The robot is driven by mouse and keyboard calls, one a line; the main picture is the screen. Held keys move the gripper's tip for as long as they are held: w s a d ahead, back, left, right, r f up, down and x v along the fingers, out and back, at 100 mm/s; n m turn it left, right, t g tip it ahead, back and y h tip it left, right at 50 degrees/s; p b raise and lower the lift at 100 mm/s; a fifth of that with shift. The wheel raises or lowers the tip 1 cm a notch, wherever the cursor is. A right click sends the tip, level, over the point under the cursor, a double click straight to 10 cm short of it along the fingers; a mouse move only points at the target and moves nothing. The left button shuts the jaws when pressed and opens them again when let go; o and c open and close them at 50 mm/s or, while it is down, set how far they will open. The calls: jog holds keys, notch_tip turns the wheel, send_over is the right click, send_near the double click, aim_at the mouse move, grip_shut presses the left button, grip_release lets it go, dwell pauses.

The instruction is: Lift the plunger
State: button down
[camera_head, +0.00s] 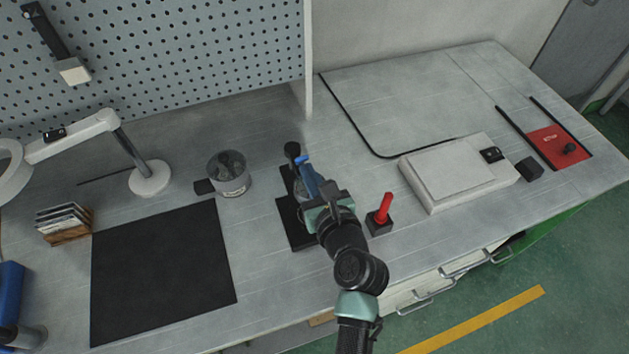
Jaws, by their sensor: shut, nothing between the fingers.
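A small press-like device with a black base (299,234) stands on the bench near the middle. A black round knob (292,148) tops its back part, and a blue part (303,159) shows just right of the knob. I cannot tell which of these is the plunger. My gripper (313,190) is over the device, in front of the knob and blue part, with the arm reaching in from the bottom. It is shut with nothing held. My gripper and wrist hide much of the device, and I cannot tell whether the fingers touch it.
A red-handled tool (385,207) stands in a black block close right of my wrist. A grey pot (231,175) stands left of the device, beyond a black mat (163,270). A pale flat box (456,174) lies to the right. The back right bench is mostly clear.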

dwell(0.4)
jog(key=shift+w+r+p, duration=0.1)
jog(key=shift+r+p, duration=0.25)
jog(key=shift+p, duration=0.5)
jog(key=shift+g+p, duration=0.3)
jog(key=shift+p, duration=0.1)
